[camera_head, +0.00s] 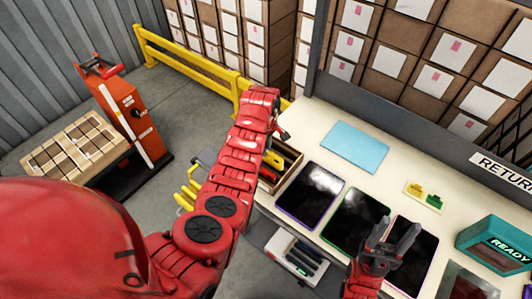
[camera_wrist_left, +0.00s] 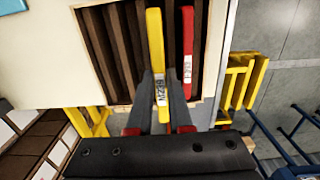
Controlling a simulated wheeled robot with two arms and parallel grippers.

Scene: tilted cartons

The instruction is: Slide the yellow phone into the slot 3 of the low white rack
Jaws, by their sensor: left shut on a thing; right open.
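The yellow phone (camera_wrist_left: 155,40) stands in a dark-slotted wooden rack (camera_wrist_left: 88,50) in the left wrist view, a small printed label on its edge. My left gripper (camera_wrist_left: 162,88) is shut on it, one finger on each side. In the head view my left gripper (camera_head: 279,133) is at the wooden rack (camera_head: 291,170), at the table's left end, and the yellow phone (camera_head: 274,159) shows there. A low white rack (camera_head: 279,243) with dark slots sits below the table's front edge; its slot numbers cannot be read. My right gripper (camera_head: 390,243) is open and empty above a dark tablet.
A red phone (camera_wrist_left: 188,45) stands beside the yellow one in the wooden rack. Several dark tablets (camera_head: 309,194), a blue mat (camera_head: 355,147) and a teal READY box (camera_head: 495,243) are on the table. Yellow rails (camera_head: 190,62) and an orange lift (camera_head: 125,115) stand left.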

